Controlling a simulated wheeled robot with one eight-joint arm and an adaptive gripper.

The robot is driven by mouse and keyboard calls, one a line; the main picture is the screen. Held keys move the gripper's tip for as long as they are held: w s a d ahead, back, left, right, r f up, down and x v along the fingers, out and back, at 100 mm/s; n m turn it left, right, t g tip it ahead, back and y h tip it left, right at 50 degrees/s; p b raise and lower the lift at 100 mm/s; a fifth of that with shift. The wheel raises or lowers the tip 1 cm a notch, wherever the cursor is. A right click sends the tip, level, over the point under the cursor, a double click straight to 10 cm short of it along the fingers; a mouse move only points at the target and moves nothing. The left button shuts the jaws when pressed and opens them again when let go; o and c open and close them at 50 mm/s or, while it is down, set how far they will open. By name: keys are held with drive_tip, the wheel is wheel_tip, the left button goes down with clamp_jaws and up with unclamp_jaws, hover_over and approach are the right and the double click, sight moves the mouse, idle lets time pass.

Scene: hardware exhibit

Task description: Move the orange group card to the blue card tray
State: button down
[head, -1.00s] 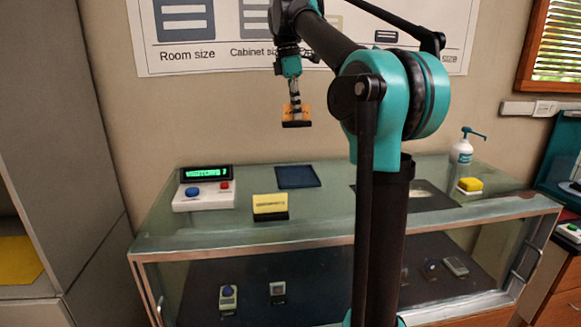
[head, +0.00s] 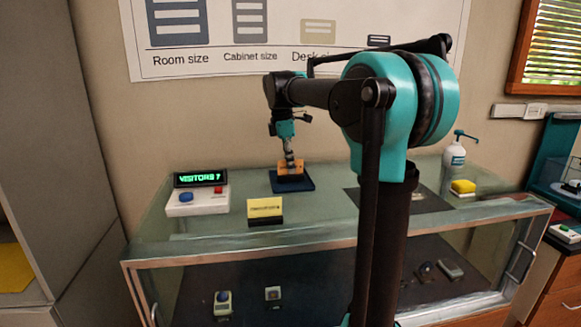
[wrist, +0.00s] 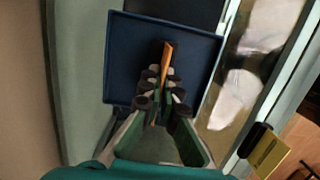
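My gripper (head: 289,158) points down over the blue card tray (head: 300,187), which lies on the glass counter near the wall. My gripper is shut on the orange group card (head: 291,169), which appears just above or at the tray; I cannot tell if it touches. In the wrist view the orange card (wrist: 167,58) stands edge-on between the fingertips (wrist: 162,85), within the outline of the dark blue tray (wrist: 126,58). The card's lower part is hard to make out.
A visitor counter box (head: 197,200) stands left of the tray. A yellow card in a dark holder (head: 265,208) stands in front of it. A pump bottle (head: 454,156) and a yellow block (head: 463,187) are at the right. The counter's front edge (head: 340,240) is metal.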

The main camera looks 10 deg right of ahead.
drive_tip(key=shift+f, duration=0.25)
drive_tip(key=c, duration=1.7)
unclamp_jaws()
drive_tip(key=shift+r, duration=0.1)
drive_tip(key=r, duration=0.4)
drive_tip(key=a+r, duration=0.1)
drive_tip(key=r, duration=0.7)
drive_tip(key=shift+a, duration=0.4)
